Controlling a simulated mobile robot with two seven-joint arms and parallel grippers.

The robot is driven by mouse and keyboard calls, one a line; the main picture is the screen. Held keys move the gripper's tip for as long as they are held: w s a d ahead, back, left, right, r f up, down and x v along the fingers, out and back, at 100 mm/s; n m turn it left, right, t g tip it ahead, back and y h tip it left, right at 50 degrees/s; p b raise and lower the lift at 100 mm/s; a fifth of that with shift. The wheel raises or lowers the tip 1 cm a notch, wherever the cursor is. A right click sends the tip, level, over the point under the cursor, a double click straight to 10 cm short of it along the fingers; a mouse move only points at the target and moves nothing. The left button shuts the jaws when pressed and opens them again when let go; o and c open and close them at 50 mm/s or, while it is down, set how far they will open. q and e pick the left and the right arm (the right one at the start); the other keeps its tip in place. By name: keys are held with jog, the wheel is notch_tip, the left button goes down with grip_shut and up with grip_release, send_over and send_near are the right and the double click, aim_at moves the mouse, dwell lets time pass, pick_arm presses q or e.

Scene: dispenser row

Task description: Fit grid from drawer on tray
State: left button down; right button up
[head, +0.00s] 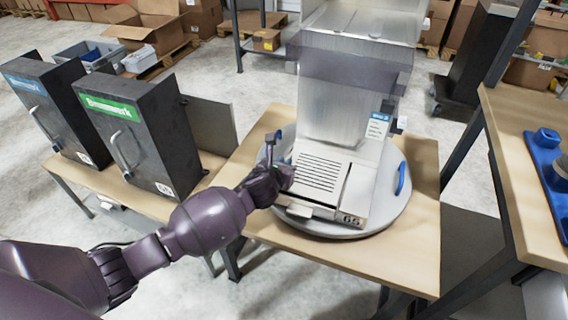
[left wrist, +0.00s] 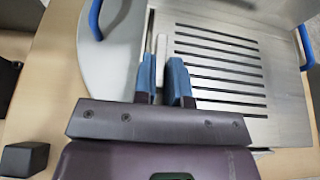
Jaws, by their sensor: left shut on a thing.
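The grid (head: 317,172), a metal plate with dark parallel slots, lies at the drip tray (head: 357,200) in the front of the silver dispenser (head: 335,100). My left gripper (head: 284,178) is at the grid's left edge. In the left wrist view the grid (left wrist: 222,68) is right of the blue fingers of my left gripper (left wrist: 162,85), which are shut on a thin light upright piece at that edge. It looks like part of the grid. I cannot tell whether the grid is fully seated. My right gripper is not in view.
The dispenser stands on a round grey turntable (head: 392,205) with blue handles, on a wooden table (head: 425,235). Two dark cabinets (head: 130,130) stand at the left. A bench (head: 520,190) with a blue tray (head: 548,170) is at the right.

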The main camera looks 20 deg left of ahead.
pick_arm(q)
jog(key=shift+f, duration=0.35)
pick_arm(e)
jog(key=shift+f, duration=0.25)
pick_arm(q)
jog(key=c, duration=1.1)
grip_release()
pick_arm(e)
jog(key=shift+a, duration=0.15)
pick_arm(q)
jog(key=p+v, duration=0.1)
jog(key=v, duration=0.4)
jog(key=shift+a+r+p, duration=0.1)
jog(key=shift+r+p, duration=0.25)
jog(key=shift+r, duration=0.05)
jog(key=v, duration=0.1)
jog(key=p+v, duration=0.1)
jog(key=v, duration=0.3)
jog(key=shift+s+f, duration=0.15)
jog(key=shift+s, duration=0.2)
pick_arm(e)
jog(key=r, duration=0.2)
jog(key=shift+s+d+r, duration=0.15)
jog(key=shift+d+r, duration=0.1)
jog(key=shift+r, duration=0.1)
